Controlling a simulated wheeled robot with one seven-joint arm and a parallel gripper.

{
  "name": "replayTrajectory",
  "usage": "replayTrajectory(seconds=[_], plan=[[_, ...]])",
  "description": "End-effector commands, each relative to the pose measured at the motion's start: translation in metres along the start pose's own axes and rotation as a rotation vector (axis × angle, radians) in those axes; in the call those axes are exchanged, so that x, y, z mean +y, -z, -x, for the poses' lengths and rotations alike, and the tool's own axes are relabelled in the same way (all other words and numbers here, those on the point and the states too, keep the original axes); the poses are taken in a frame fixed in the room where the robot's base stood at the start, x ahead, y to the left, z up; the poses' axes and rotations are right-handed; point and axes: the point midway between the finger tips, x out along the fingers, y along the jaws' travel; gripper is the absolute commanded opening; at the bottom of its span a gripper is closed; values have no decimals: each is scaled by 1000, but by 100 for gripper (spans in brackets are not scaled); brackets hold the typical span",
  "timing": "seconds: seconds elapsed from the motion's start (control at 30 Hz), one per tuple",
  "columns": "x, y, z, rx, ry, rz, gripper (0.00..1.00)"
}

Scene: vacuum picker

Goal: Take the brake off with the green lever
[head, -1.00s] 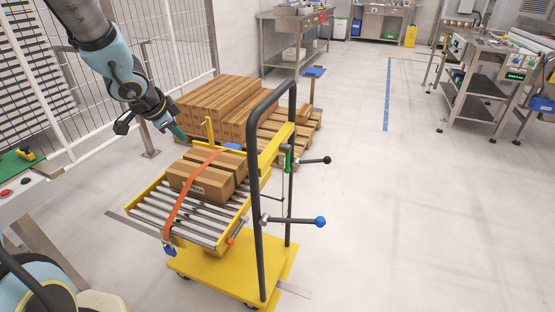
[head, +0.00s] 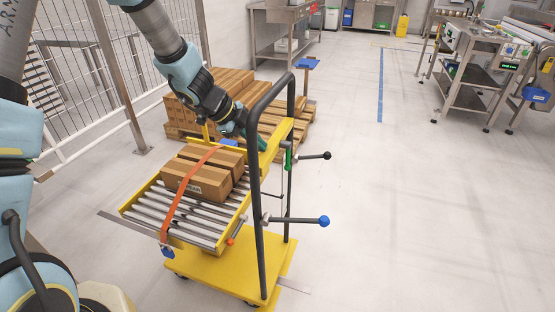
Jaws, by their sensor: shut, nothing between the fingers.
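A yellow cart (head: 215,270) with a black push handle (head: 254,190) stands in the middle of the head view. A green lever part (head: 288,160) sits upright on the handle's right post, beside a rod ending in a black ball (head: 327,155). A lower rod ends in a blue ball (head: 323,221). My gripper (head: 263,144) is behind the handle's left post, left of the green part and apart from it. Its teal fingertips show just right of that post and look closed, with nothing between them. The post hides part of it.
Two cardboard boxes (head: 196,183) lie under an orange strap (head: 180,200) on the cart's roller top (head: 150,208). Stacked cartons on a pallet (head: 190,131) stand behind. A mesh fence (head: 100,90) is at the left. The floor right of the cart is clear.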

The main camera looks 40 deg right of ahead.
Motion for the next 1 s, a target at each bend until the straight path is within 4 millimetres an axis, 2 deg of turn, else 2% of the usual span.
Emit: replayTrajectory(seconds=[0.17, 0.4, 0.6, 0.8, 1.0], plan=[[0, -1, -15, 0, 0, 1, 0], [1, -1, -58, 2, -1, 4, 0], [1, -1, -87, 1, 0, 4, 0], [0, -1, -99, -1, 1, 2, 0], [0, -1, -100, -1, 1, 2, 0]])
